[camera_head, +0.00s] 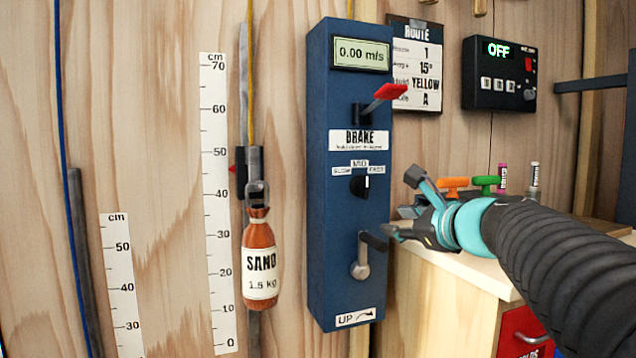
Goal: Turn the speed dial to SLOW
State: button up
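The speed dial (359,185) is a small black knob on the front of the tall blue brake box (325,240). Small white labels sit above it: one at the left that seems to read SLOW, MED in the middle, and one at the right. A white mark shows on the dial's right part, roughly upright; its exact setting is too small to tell. My gripper (401,204) is at the right of the box, its fingers spread apart and empty. It appears apart from the dial, to its right and slightly lower.
A red-tipped lever (386,96) juts out above the dial, and a crank (361,262) sits below it. A sand bag (260,262) hangs at the left. A counter (470,266) with orange and green handled items stands at the right. A black control box reads OFF (498,75).

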aim_at(367, 178)
notch_tip(367, 178, up, 6)
jog(key=m+t, duration=0.2)
jog(key=m, duration=0.6)
jog(key=x, duration=1.4)
jog(key=shift+w+d+r+p, duration=0.1)
jog(key=shift+d+r+p, duration=0.1)
jog(key=shift+d+p, duration=0.15)
jog(key=shift+c, duration=0.2)
grip_shut()
